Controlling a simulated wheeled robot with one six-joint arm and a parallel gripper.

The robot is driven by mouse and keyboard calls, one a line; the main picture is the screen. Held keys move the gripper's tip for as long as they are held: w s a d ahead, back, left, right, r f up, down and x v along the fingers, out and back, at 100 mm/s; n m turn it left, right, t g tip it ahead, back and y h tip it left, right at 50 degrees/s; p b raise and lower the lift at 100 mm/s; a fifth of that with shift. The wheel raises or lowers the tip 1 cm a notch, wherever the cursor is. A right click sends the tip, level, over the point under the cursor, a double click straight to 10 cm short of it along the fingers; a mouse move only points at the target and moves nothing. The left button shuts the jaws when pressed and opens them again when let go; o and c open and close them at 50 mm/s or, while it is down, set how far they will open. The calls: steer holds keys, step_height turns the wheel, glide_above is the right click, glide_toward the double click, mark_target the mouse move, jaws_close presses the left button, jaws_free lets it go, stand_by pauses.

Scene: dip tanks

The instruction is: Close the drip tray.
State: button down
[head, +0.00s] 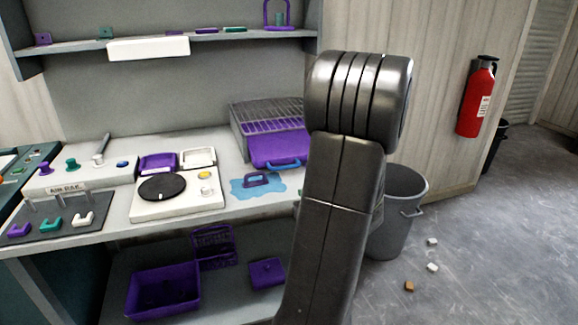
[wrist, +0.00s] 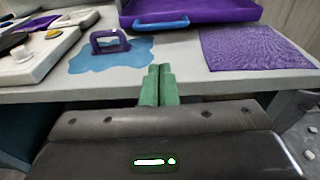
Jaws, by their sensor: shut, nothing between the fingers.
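The drip tray (head: 277,148) is a purple tray with a blue handle (head: 284,163), under a grey wire rack on the bench. It sticks out from beneath the rack toward the bench front. It also shows at the top of the wrist view (wrist: 190,10), with its blue handle (wrist: 160,22) facing me. My gripper (wrist: 159,70) has green fingers, closed together and empty. The fingertips are at the bench's front edge, short of the handle and apart from it. In the head view my arm hides the gripper and the right end of the tray.
A blue puddle (wrist: 100,57) with a purple handled item (wrist: 109,40) lies left of the tray. A purple cloth (wrist: 255,48) lies to the right. A white unit with a black disc (head: 162,188) stands further left. A grey bin (head: 398,215) stands beside the bench.

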steer(key=p, duration=0.2)
glide_toward(287, 168)
steer(key=x, duration=0.5)
steer(key=shift+f, duration=0.15)
steer(key=shift+w+a, duration=0.25)
steer(key=shift+w, duration=0.45)
